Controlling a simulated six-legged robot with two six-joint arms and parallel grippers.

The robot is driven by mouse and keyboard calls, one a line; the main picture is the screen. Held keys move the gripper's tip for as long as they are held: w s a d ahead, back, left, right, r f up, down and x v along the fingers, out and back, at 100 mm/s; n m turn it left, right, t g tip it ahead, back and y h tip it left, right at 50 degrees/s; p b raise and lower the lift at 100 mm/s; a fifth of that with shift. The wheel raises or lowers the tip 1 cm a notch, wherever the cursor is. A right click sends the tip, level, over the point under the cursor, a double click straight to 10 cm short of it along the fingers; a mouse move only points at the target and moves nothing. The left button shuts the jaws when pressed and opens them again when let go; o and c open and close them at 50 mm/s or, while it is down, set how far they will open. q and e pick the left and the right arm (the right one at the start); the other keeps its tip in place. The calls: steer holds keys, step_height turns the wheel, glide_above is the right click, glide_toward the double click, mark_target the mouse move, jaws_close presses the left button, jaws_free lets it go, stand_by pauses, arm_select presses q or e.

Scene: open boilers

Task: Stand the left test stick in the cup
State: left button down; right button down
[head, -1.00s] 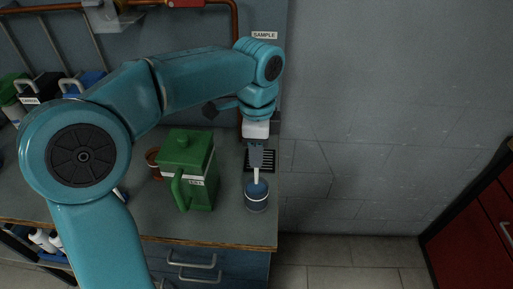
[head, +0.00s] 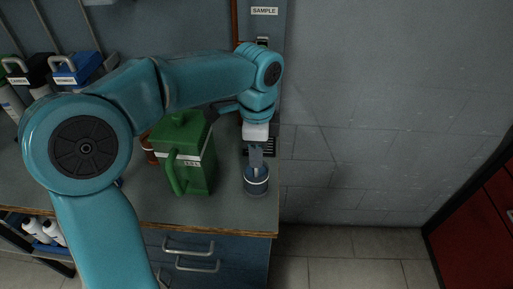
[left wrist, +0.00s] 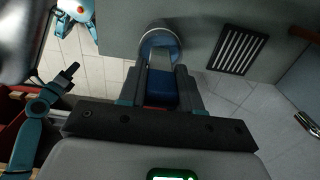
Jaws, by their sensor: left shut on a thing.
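My left gripper (head: 256,159) points down over the blue cup (head: 257,186) near the counter's right end. It is shut on the test stick (head: 256,172), whose pale lower part shows below the fingers, at the cup's mouth. The stick looks upright and its lower end is hidden in the cup. In the left wrist view a blue piece, seemingly the stick's top (left wrist: 162,88), sits between the fingers, with the cup's pale rim (left wrist: 158,40) beyond. I cannot tell whether the stick touches the cup's bottom.
A green jug (head: 184,160) stands close left of the cup. The counter's front edge (head: 215,230) is near. Bottles and a blue box (head: 77,68) are at the far left.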

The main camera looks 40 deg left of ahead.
arm_select(q)
steer(key=c, duration=0.7)
jaws_free()
step_height(320, 180, up, 16)
steer(key=p, duration=0.3)
steer(key=shift+r+p, duration=0.2)
steer(key=shift+p, duration=0.1)
